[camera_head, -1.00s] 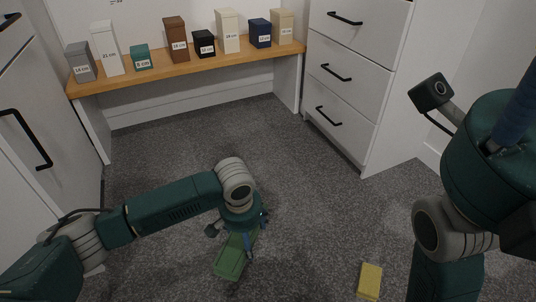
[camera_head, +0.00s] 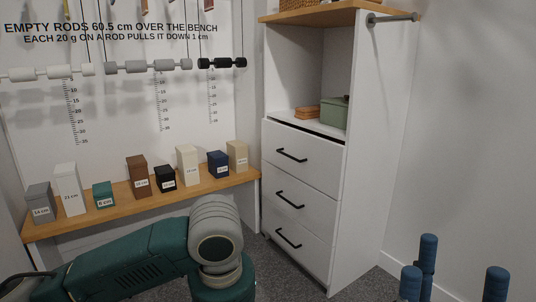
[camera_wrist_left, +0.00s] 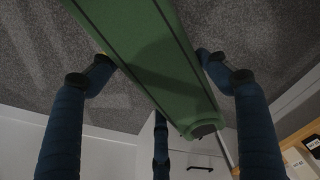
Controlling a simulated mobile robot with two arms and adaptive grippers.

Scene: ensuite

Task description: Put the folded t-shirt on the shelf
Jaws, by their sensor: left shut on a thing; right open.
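The green folded t-shirt (camera_wrist_left: 150,50) fills the middle of the left wrist view as a long flat green piece with darker edge lines. My left gripper (camera_wrist_left: 155,78) is shut on it, with blue fingers on both sides and one behind.
A green box (camera_head: 334,113) and a small brown item (camera_head: 305,113) stand on the shelf; space shows to their left. A wooden bench (camera_head: 130,207) holds several labelled boxes. A rod (camera_head: 393,18) juts from the cabinet's top right. Carpet (camera_head: 355,285) is free before the drawers.

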